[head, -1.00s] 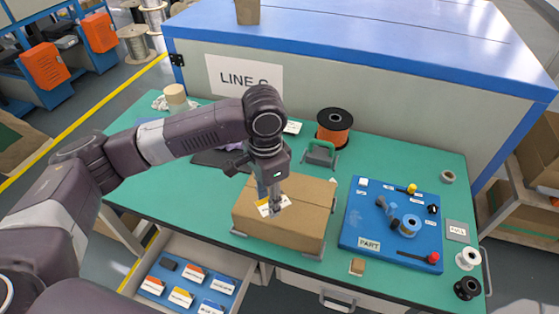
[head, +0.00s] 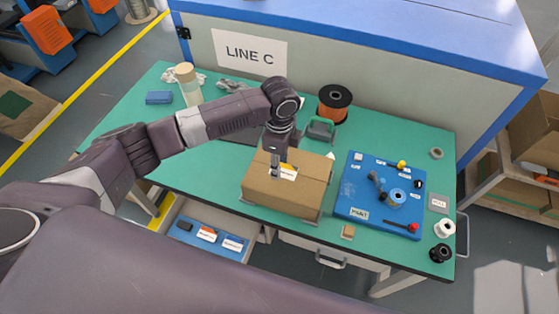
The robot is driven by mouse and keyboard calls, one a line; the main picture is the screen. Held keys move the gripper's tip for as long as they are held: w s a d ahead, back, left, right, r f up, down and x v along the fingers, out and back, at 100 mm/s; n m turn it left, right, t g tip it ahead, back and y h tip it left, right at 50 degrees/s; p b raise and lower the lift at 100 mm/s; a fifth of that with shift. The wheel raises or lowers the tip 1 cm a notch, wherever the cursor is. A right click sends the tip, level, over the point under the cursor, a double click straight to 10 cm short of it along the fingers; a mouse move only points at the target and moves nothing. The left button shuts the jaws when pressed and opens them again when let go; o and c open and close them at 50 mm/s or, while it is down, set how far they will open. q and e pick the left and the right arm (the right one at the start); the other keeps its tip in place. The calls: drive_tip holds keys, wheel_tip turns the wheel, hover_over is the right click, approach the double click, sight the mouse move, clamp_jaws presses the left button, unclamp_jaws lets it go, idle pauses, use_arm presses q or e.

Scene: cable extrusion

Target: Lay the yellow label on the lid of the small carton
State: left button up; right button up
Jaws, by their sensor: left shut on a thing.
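The small carton (head: 283,198) is a closed brown cardboard box on the green table, with a seam across its lid. My left gripper (head: 276,175) points down over the left part of the lid and is shut on the yellow label (head: 289,173). My right gripper is not in view.
A blue board (head: 349,200) with small parts lies right of the carton. An orange spool (head: 333,106) and a green-handled tool (head: 321,127) stand behind. A small brown block (head: 347,231) sits near the front edge. An open drawer (head: 192,226) holds several cards.

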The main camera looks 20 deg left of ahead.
use_arm(q)
drive_tip(key=shift+f, duration=0.6)
drive_tip(key=b, duration=0.5)
hover_over(279, 184)
wheel_tip(279, 184, down, 5)
drive_tip(key=shift+f, duration=0.1)
drive_tip(key=shift+f+b, duration=0.35)
drive_tip(key=shift+b, duration=0.2)
drive_tip(key=shift+d+f, duration=0.1)
drive_tip(key=shift+f, duration=0.5)
drive_tip(key=o, duration=0.8)
